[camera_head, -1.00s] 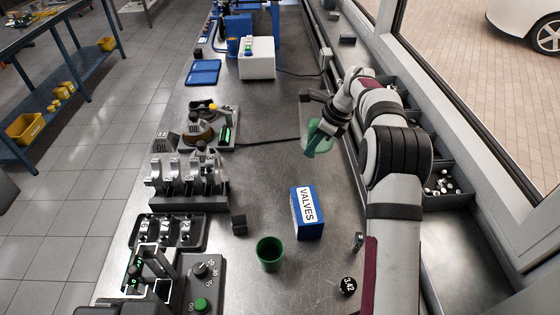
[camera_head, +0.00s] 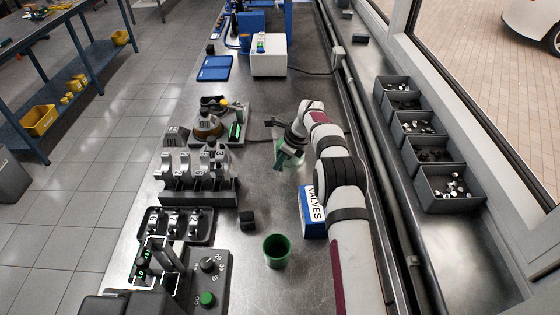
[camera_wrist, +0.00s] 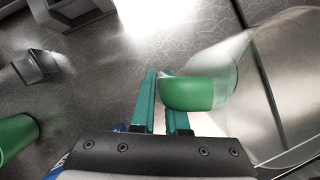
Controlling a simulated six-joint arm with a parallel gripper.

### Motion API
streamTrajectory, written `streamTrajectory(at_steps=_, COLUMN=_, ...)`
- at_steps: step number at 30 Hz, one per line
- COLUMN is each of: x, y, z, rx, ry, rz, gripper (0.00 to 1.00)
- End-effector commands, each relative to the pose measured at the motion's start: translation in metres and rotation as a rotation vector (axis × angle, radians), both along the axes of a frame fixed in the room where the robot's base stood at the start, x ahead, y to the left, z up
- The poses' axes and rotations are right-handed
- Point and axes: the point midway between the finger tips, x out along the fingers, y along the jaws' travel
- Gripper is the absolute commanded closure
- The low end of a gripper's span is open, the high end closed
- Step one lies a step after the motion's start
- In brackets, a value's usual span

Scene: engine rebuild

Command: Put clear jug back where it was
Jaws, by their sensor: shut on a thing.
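The clear jug (camera_wrist: 228,62) has green liquid (camera_wrist: 200,92) in its lower part and is tilted in the wrist view. My gripper (camera_wrist: 165,80) is shut on the jug, with its teal fingers at the jug's left side. In the head view the gripper (camera_head: 287,152) is over the middle of the bench, right of the scale-like device. There the jug (camera_head: 289,164) shows only as a pale green patch, mostly hidden by the gripper. I cannot tell how high it is above the bench.
A blue VALVES box (camera_head: 313,213) stands close beside my arm. A green cup (camera_head: 277,250) and a small dark block (camera_head: 247,219) are nearer the front. Parts bins (camera_head: 450,188) line the right.

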Motion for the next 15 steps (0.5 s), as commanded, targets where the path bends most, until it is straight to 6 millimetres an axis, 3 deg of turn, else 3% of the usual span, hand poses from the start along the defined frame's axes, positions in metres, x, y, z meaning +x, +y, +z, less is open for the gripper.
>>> streamTrajectory(at_steps=7, x=0.0002, y=-0.0003, z=-0.0014, rx=-0.001, ry=-0.001, rz=0.001, gripper=1.00)
streamTrajectory(at_steps=8, x=0.0000, y=-0.0003, z=-0.0023, rx=0.000, ry=0.000, rz=0.000, gripper=0.86)
streamTrajectory(at_steps=12, x=0.0000, y=-0.0004, z=-0.0019, rx=0.000, ry=0.000, rz=0.001, gripper=0.61)
streamTrajectory(at_steps=15, x=0.0000, y=-0.0004, z=-0.0018, rx=0.000, ry=0.000, rz=0.001, gripper=0.58)
